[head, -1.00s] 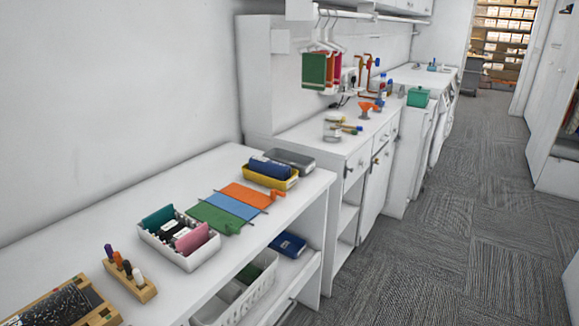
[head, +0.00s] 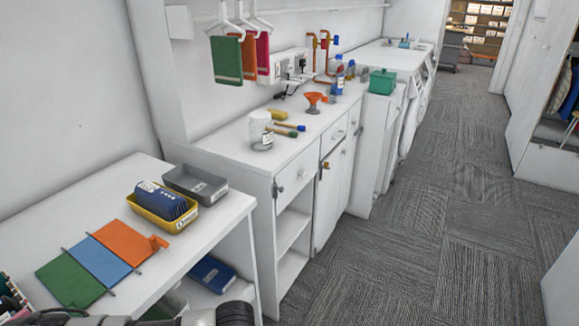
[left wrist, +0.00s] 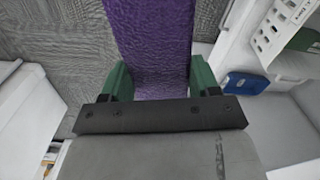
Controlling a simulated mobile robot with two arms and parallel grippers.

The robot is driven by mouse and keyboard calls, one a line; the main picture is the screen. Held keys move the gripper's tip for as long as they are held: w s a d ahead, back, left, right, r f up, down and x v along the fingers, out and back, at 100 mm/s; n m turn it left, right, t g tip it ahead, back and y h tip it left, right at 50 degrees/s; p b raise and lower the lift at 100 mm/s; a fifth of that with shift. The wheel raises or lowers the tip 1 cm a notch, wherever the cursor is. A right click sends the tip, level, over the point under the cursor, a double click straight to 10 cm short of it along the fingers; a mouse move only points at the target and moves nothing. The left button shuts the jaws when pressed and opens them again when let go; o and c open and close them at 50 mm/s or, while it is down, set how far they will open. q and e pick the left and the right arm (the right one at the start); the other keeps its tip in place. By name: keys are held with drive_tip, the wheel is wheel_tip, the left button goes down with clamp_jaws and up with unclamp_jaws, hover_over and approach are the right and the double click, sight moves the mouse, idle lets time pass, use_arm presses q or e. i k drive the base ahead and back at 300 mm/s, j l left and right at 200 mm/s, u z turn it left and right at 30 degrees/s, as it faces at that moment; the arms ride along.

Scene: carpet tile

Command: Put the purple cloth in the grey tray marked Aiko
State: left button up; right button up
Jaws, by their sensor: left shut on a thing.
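My left gripper (left wrist: 160,82) is shut on the purple cloth (left wrist: 153,40), which hangs between its two green fingers in the left wrist view. The cloth runs out of the top of that view, so its far end is hidden. In the head view only part of my arm shows at the bottom edge; the cloth does not show there. The grey tray (head: 181,171) stands at the back of the white table, and looks empty. It has a small label too small to read. My right gripper is in neither view.
A yellow tray (head: 150,212) holding a dark blue cloth (head: 168,202) stands right in front of the grey tray. A blue container (head: 212,273) sits on the lower shelf. Grey carpet (head: 420,230) is clear on the right.

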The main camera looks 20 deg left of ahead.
sight(197, 189)
drive_tip(key=i+l, duration=0.15)
drive_tip(key=i, duration=0.4)
drive_tip(key=i+l, duration=0.15)
drive_tip(key=i, duration=0.35)
drive_tip(key=i+l, duration=0.2)
drive_tip(key=i, duration=0.35)
drive_tip(key=i+l+u, duration=0.1)
drive_tip(key=i+u, duration=0.15)
drive_tip(key=u, duration=0.2)
drive_tip(key=i+l+u, duration=0.15)
drive_tip(key=u, duration=0.25)
drive_tip(key=i+l+u, duration=0.25)
drive_tip(key=u, duration=0.2)
drive_tip(key=i+l+u, duration=0.1)
drive_tip(key=l+u, duration=0.3)
drive_tip(key=j, duration=0.1)
